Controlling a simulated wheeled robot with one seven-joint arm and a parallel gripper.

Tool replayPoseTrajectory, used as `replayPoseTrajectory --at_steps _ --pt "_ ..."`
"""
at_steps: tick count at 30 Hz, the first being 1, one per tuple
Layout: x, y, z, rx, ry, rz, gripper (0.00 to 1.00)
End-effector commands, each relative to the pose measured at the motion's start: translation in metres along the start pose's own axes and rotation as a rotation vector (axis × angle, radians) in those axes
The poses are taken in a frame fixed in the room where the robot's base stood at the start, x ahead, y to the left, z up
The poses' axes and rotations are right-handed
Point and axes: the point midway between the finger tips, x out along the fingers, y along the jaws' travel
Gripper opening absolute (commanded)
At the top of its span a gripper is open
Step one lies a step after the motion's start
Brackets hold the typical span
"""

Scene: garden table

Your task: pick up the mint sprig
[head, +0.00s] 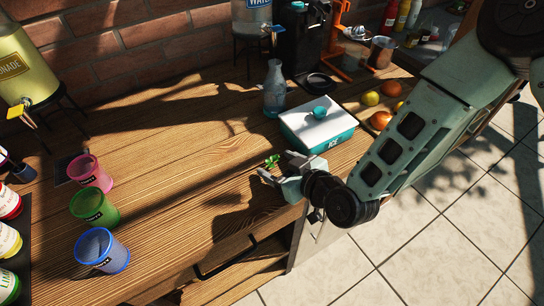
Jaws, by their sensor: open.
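The mint sprig (272,161) is a small bright green bunch of leaves above the wooden table, left of the ice box. My gripper (273,168) is open, with its fingers pointing left near the table's front edge. The sprig shows right at the fingers, just behind or between them. I cannot tell whether it touches them or what it rests on. Its lower part is hidden by the gripper.
The teal and white ice box (318,122) stands close behind my gripper, with a glass bottle (274,90) beyond it. Pink (91,173), green (95,207) and blue (103,250) cups stand at the left. The middle of the wooden table (185,150) is clear.

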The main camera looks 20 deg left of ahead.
Motion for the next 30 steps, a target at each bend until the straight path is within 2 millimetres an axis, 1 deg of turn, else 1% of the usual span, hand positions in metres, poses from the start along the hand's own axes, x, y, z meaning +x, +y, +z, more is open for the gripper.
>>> replayPoseTrajectory --at_steps 3,10,11,12,14,15,21,30 --pt "0.0081 0.0001 0.0002 0.000 -0.001 0.000 0.67" --pt "0.0094 0.0002 0.0011 -0.001 -0.001 0.000 0.67" --pt "0.0094 0.0002 0.0011 -0.001 -0.001 0.000 0.59" --pt "0.0093 0.0002 0.0011 -0.001 -0.001 0.000 0.48" --pt "0.0093 0.0002 0.0011 -0.001 -0.001 0.000 0.31" --pt "0.0092 0.0002 0.0011 -0.001 -0.001 0.000 0.20" --pt "0.0091 0.0002 0.0011 -0.001 -0.001 0.000 0.16" --pt "0.0090 0.0002 0.0010 -0.001 -0.001 0.000 0.15"
